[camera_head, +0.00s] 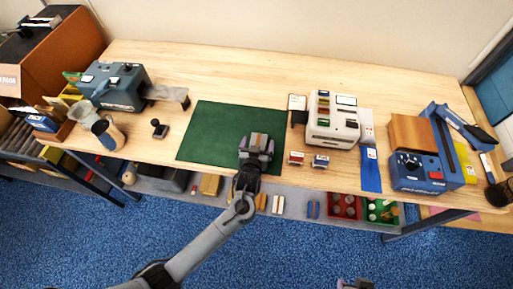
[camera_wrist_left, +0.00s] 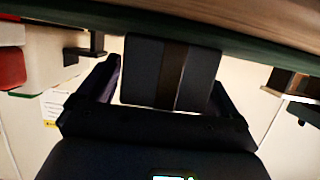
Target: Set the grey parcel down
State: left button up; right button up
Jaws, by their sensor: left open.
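The grey parcel (camera_head: 259,141), a small box with a brown band across it, is at the right front part of the green mat (camera_head: 215,128). My left gripper (camera_head: 256,150) is at the parcel from the front side, its jaws open with one finger on each side. In the left wrist view the parcel (camera_wrist_left: 144,72) shows dark between the two fingers, its upper edge in the picture against the dark green mat edge. Any small gap between fingers and parcel is hard to tell. A small piece of what may be my right arm (camera_head: 355,284) shows at the bottom edge.
The mat's left part is clear.

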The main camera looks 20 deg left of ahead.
pick_arm(q)
jog(key=v, duration=1.2)
jog(key=s+a+m+g+h, duration=0.1)
jog(key=s+a+g, duration=0.1)
jog(key=s, duration=0.5)
jog(key=s+a+f+m+g+h, duration=0.1)
jog(key=s+g, duration=0.3)
jog(key=s, duration=0.4)
jog(key=s+a+m+g+h, duration=0.1)
jog(key=s+a+m+g, duration=0.1)
jog(key=s, duration=0.5)
jog(key=shift+s+a+f+g, duration=0.15)
jog(key=shift+a+f+g, duration=0.25)
jog(key=shift+a+g, duration=0.5)
jog(key=shift+d, duration=0.15)
notch_tip(320, 180, up, 9)
jog(key=p, duration=0.8)
jog(key=shift+p, duration=0.4)
